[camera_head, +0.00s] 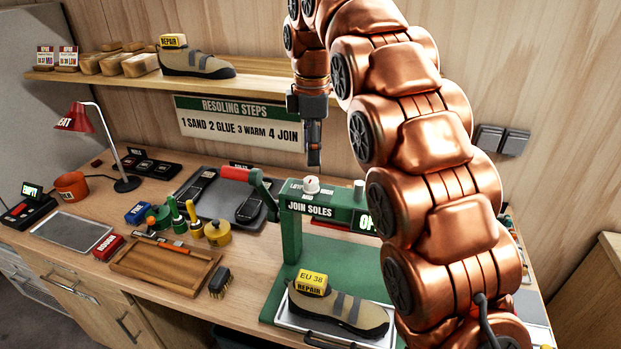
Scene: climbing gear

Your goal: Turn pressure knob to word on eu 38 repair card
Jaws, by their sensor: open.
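The pressure knob (312,186) is a small pale dial on top of the green press (291,232) marked "JOIN SOLES". Small words ring it; "LOW" and "HIGH" are partly readable, and its exact pointing is too small to tell. My gripper (314,160) points down just above the knob, open and apparently not touching it. Two repair cards (45,57) (68,57) stand at the shelf's left end; their print is too small to read surely. A shoe (342,312) with a yellow "EU 38 REPAIR" tag (310,282) sits in the press's lower tray.
A red-handled lever (236,174) sticks out left of the knob. My copper arm hides the press's right side. Another tagged shoe (196,62) is on the shelf (110,80).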

